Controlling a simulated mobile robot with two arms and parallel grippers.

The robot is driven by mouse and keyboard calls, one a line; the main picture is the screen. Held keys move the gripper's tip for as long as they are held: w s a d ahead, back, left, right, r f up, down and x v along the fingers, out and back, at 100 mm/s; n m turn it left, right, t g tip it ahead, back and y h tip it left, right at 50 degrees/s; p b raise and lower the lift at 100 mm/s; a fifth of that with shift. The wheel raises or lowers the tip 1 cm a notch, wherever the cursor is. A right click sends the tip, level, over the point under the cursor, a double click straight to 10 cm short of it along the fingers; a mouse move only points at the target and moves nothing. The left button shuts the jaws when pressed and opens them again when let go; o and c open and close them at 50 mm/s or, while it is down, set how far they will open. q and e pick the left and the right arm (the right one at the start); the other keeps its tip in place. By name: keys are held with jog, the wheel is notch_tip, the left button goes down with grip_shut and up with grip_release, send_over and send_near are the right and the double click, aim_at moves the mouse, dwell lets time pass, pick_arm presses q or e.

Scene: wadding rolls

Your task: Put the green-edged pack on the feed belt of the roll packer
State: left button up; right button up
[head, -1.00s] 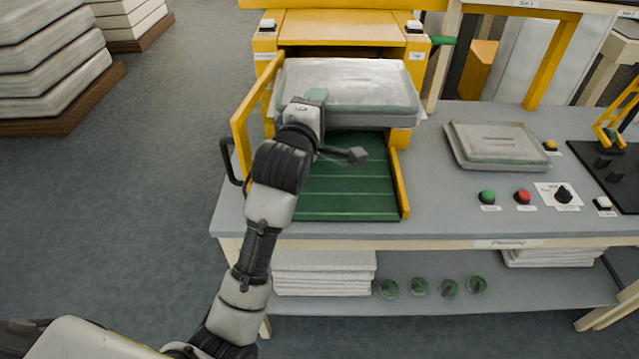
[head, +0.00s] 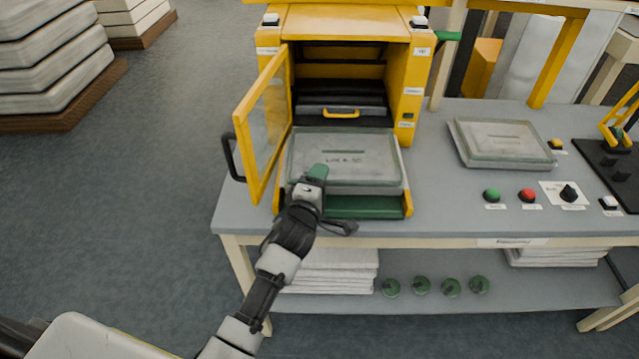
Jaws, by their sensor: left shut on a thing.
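A pale, wrapped pack (head: 350,150) with a greenish-grey edge, a short green mark and dark lettering lies level over the feed belt (head: 365,207) of the yellow roll packer (head: 345,25). My left gripper (head: 316,176) is shut on its near edge, left of the middle. The pack covers most of the green belt, with only the near strip bare. I cannot tell whether its underside touches the belt. My right gripper is not in view.
The packer's yellow-framed door (head: 262,130) stands open on the left, close to the pack. A similar pack (head: 502,140) lies on the grey table (head: 440,205) at right, behind green (head: 491,195) and red (head: 527,195) buttons. Folded sheets (head: 325,272) lie on the shelf below.

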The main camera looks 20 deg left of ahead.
pick_arm(q)
jog(key=shift+f, duration=0.35)
jog(key=shift+f+b, duration=0.4)
jog(key=shift+f, duration=0.15)
jog(key=shift+f, duration=0.1)
jog(key=o, duration=1)
jog(key=shift+c, duration=0.2)
